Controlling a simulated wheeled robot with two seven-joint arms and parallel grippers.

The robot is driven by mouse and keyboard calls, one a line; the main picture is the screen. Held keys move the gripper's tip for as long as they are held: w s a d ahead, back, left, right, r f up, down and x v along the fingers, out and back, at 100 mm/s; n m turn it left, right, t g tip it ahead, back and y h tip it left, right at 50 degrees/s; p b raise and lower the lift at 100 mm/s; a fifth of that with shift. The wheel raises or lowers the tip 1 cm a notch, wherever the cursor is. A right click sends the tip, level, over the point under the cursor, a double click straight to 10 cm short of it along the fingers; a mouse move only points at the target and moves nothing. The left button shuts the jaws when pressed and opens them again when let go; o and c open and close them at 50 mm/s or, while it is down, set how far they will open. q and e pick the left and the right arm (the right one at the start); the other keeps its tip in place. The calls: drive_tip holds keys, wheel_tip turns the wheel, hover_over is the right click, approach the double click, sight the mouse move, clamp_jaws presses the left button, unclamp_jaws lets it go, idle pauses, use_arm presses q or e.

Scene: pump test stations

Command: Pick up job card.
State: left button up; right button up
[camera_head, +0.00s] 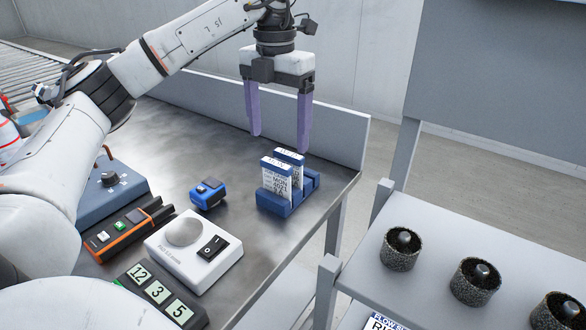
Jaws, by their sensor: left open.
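Two job cards, white with blue top edges and black print, stand upright in a blue slotted holder (308,184) near the table's right corner. The front job card (275,178) partly hides the rear job card (291,156). My left gripper (278,140) is open and empty, with two purple fingers pointing down. In the picture it is above and slightly behind the cards, apart from them. My right gripper is not in view.
A small blue device (207,193), a white box with a round pad and switch (193,250), an orange-black device (125,235) and a number display (160,296) stand left. A raised wall (335,132) backs the table. A right-hand shelf holds dark round parts (401,247).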

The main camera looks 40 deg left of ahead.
sight(275, 163)
use_arm(q)
drive_tip(key=f, duration=0.4)
drive_tip(key=shift+s+f, duration=0.25)
drive_tip(key=f, duration=0.3)
drive_tip(key=a+f+b, duration=0.1)
drive_tip(key=f, duration=0.1)
drive_tip(key=shift+w+f, duration=0.1)
drive_tip(key=shift+w, duration=0.1)
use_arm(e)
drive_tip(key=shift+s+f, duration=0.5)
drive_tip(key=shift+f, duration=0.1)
